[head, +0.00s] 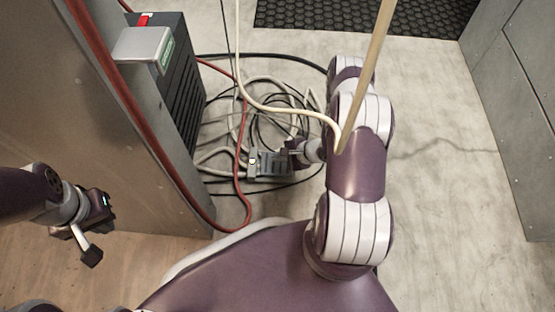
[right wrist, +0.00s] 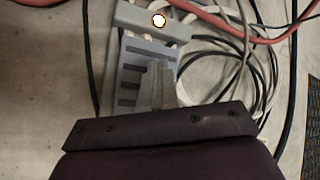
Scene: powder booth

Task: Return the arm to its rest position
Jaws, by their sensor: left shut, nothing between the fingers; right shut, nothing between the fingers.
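My right arm (head: 357,175) reaches forward over the floor in the middle of the head view. Its gripper (head: 288,152) is small and partly hidden there, just right of a grey slotted block on the floor (head: 268,166). In the right wrist view the right gripper (right wrist: 158,78) is shut and empty, with its fingers in front of the slotted block (right wrist: 132,56). I cannot tell whether they touch it. My left gripper (head: 92,256) is shut and empty at the left, pointing down over the brown floor, well apart from anything.
Coiled grey and black cables (head: 262,108) lie around the block. A red hose (head: 238,150) and a pale cable (head: 262,103) pass close to the right arm. A metal cabinet (head: 75,110) and dark vented box (head: 182,90) stand left. Floor right of the arm (head: 440,180) is clear.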

